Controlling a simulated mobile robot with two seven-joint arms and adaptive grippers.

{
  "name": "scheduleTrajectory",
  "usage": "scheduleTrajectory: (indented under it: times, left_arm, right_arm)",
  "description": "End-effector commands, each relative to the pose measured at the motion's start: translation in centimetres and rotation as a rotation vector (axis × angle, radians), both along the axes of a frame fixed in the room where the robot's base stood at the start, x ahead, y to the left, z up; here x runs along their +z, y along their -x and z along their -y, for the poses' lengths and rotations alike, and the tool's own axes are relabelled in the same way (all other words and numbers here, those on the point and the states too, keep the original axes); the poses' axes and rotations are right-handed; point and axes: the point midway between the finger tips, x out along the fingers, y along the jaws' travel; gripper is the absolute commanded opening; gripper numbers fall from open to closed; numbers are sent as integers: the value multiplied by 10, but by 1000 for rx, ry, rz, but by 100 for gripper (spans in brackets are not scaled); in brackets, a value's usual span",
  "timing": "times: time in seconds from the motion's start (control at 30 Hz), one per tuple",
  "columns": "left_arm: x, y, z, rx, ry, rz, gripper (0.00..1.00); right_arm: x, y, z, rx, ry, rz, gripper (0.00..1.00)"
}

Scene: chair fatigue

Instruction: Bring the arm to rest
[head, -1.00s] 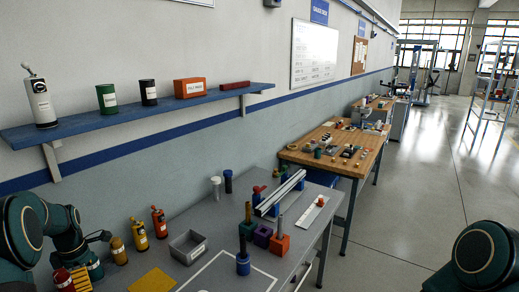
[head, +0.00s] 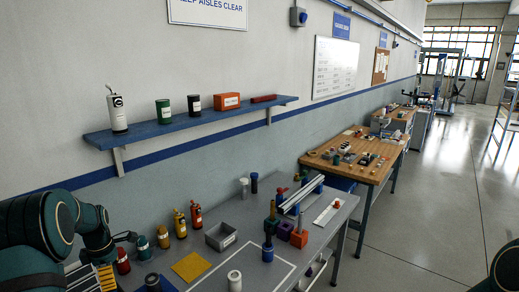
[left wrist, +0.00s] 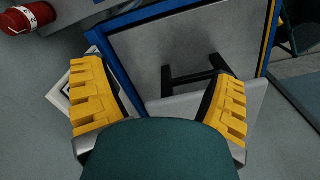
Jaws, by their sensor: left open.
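My left arm comes in from the left in the head view. Its gripper (head: 92,277), with yellow ribbed fingers, is at the lower left by the near-left end of the grey workbench (head: 318,234). A grey blue-framed panel (left wrist: 200,40) lies beyond the fingers, and a red container (left wrist: 28,18) is at the upper left. Only a dark link of my right arm shows at the right edge of the head view; its gripper is out of view.
Close to my left gripper stand several bottles, including a red one (head: 122,262) and a yellow one (head: 180,224). A grey bin (head: 221,236), yellow pad (head: 191,267) and coloured blocks share the bench. A blue wall shelf (head: 170,131) is above. Floor (head: 440,190) on the right is clear.

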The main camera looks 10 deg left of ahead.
Motion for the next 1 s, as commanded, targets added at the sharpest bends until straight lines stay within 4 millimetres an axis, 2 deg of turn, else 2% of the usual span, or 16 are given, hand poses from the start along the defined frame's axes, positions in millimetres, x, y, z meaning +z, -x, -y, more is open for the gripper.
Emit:
scheduleTrajectory:
  times: [0.03,0.17,0.27,0.37,0.5,0.6,0.7,0.87,1.0]
  left_arm:
    - [-27,0,23,-86,24,-12,86]
    - [-77,1,68,-308,51,3,86]
    - [-117,9,111,-501,76,20,86]
    - [-156,25,162,-719,105,46,86]
    - [-200,62,240,-1042,144,99,86]
    - [-220,96,290,-1260,168,145,86]
    - [-229,127,331,-1446,185,192,86]
    - [-231,174,381,-1692,202,264,86]
    - [-224,214,416,-1885,212,331,86]
  right_arm:
    - [0,0,0,1,0,1,89]
    - [0,-1,0,1,0,1,89]
    - [0,-1,0,0,0,2,89]
    - [0,-1,0,0,0,2,89]
    - [0,0,0,1,0,1,89]
    - [0,0,0,1,0,1,89]
    - [0,0,0,0,0,1,89]
    - [0,0,0,0,0,1,89]
    - [0,0,0,0,0,1,89]
